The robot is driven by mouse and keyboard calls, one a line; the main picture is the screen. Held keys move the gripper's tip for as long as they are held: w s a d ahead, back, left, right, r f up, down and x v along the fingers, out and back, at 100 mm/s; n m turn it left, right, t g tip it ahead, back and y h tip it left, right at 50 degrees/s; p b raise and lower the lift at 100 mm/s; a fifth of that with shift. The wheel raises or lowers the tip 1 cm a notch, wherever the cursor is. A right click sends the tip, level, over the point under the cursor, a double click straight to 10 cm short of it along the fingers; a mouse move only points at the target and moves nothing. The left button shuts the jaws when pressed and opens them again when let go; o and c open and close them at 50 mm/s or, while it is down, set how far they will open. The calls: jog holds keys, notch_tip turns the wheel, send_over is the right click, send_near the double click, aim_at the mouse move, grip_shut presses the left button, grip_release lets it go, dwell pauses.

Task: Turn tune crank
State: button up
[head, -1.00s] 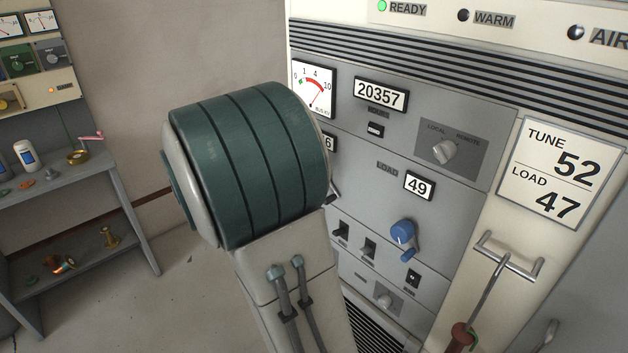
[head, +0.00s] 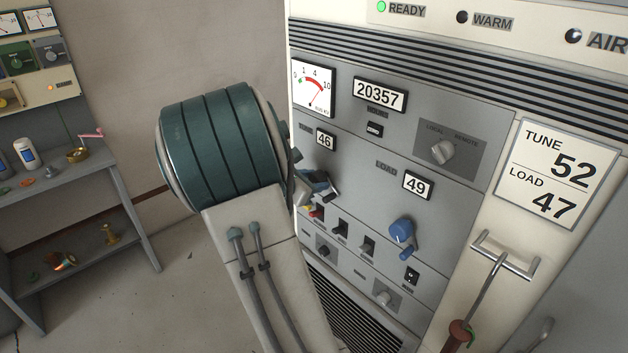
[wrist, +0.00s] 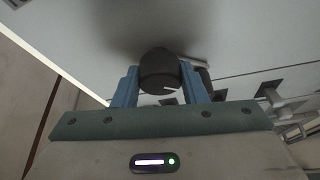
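My gripper (wrist: 159,88) is at the grey panel in the wrist view. The knob is at the place of the tune crank, whose counter (head: 325,140) reads 46 in the head view. There, my gripper (head: 318,186) is at the panel below this counter, and my arm hides most of the crank. A card (head: 560,172) reads TUNE 52, LOAD 47.
The blue load crank (head: 402,233) is right of my gripper, under a counter (head: 416,185) reading 49. Small switches and knobs sit below. A grey shelf (head: 110,190) with small items is at the left. The green READY lamp (head: 381,7) is lit.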

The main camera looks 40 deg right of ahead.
jog(key=shift+c, duration=0.6)
jog(key=shift+f+b, duration=0.25)
jog(key=shift+b, duration=0.55)
jog(key=m+t+b, duration=0.2)
jog(key=m+b, duration=0.1)
jog(key=b, duration=0.7)
jog(key=shift+s, duration=0.1)
jog(key=shift+r+b, duration=0.15)
jog(key=shift+b, duration=0.15)
jog(key=o, duration=1)
